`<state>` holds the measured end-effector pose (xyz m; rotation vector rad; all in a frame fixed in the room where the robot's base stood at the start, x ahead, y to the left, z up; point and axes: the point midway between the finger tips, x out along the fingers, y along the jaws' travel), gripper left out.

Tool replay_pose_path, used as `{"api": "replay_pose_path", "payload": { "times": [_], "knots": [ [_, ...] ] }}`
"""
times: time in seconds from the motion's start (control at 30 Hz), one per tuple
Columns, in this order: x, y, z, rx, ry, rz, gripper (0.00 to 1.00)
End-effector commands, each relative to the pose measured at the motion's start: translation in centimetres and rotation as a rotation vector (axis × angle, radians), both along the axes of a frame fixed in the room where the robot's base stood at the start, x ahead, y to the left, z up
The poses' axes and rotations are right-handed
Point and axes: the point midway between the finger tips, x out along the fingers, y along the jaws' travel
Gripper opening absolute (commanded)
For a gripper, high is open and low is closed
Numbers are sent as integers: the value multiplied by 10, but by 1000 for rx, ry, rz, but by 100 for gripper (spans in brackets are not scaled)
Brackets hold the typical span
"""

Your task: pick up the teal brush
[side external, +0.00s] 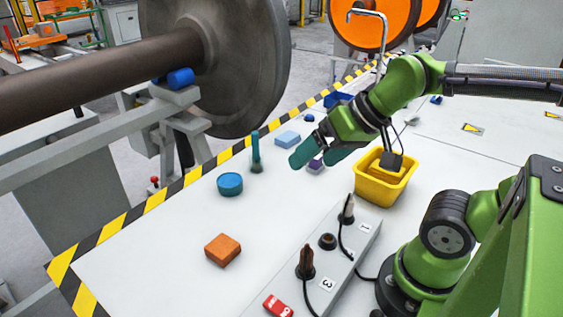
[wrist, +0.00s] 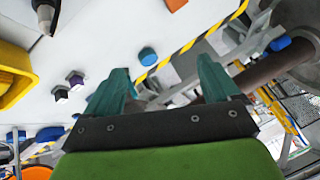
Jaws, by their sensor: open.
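The teal brush (side external: 256,154) stands upright on the white table in the side external view, teal handle up and dark end down, close to the striped edge. My gripper (side external: 312,157) has teal fingers and is to the right of the brush, above the table and apart from it. In the wrist view my gripper (wrist: 165,85) shows its two fingers spread wide with nothing held between them. I cannot make out the brush for certain in the wrist view; a finger may hide it.
A blue round piece (side external: 230,184), an orange block (side external: 222,250) and a light blue block (side external: 288,140) lie around the brush. A purple piece (side external: 316,166) is beneath my gripper. A yellow bin (side external: 382,190) and a socket strip (side external: 335,255) stand right. A large wheel (side external: 245,60) rises behind.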

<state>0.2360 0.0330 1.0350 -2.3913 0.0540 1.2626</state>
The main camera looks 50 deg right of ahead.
Motion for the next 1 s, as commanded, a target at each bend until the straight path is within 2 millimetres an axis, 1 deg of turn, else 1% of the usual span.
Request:
{"api": "replay_pose_path", "payload": {
  "times": [0.3, 0.37, 0.53, 0.8, 0.87, 0.93, 1.0],
  "knots": [
    [0, 0, 0, 0, 0, 0, 89],
    [0, 0, 0, 0, 0, 0, 81],
    [0, 0, 0, 0, 0, 0, 55],
    [0, 0, 0, 0, 1, -1, 54],
    [1, -1, -4, 1, 18, -3, 54],
    [5, -3, -12, 3, 57, -11, 54],
    [17, -7, -15, 7, 92, -25, 54]
  ]
}}
